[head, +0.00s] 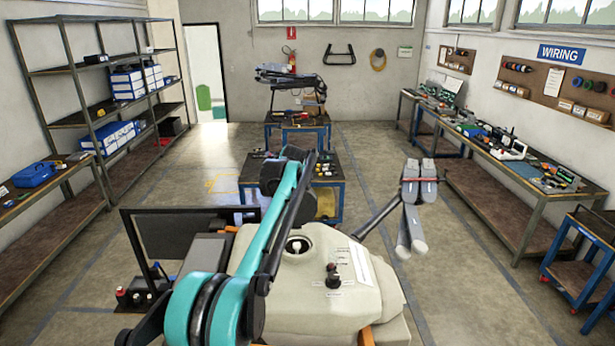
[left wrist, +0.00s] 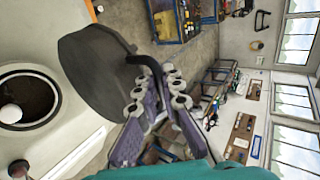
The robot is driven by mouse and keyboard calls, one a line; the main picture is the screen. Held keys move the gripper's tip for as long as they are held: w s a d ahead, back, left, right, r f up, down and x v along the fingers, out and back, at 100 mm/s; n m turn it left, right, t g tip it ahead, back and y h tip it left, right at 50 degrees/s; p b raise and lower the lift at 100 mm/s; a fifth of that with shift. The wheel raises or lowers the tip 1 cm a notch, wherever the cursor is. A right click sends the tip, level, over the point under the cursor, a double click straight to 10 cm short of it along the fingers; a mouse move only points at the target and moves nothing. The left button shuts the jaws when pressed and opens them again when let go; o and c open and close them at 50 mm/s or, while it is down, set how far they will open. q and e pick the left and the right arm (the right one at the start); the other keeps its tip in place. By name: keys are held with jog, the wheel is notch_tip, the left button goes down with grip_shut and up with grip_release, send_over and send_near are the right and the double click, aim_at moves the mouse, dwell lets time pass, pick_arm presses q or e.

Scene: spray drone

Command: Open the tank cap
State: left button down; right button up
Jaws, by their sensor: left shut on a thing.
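The cream tank (head: 312,290) stands in the lower middle of the head view, with a round open filler hole (head: 297,246) on top. In the left wrist view the open hole (left wrist: 38,98) is at the left edge, with a white ball-like thing in it. A large dark round cap (left wrist: 98,75) is off the hole, tilted beside it. My left gripper (left wrist: 160,90) is shut on the cap's curved dark handle. My right gripper is in neither view.
A short dark fitting (head: 333,276) stands on the tank top near the hole. Grey folded drone arms (head: 412,205) stick out at the right. Blue carts (head: 330,195) stand behind the tank. Shelves line the left wall, a workbench (head: 500,165) the right.

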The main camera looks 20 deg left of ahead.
pick_arm(q)
jog(key=shift+w+a+g+p, duration=0.25)
jog(key=shift+w+g+p, duration=0.3)
jog(key=shift+w, duration=0.3)
jog(key=shift+w+a+f+g+h, duration=0.1)
jog(key=shift+w+f+g+h, duration=0.05)
jog(key=shift+w+g+h, duration=0.2)
jog(key=c, duration=1.9)
grip_release()
jog(key=v, duration=1.1)
jog(key=shift+s+r, duration=0.2)
jog(key=shift+s, duration=0.15)
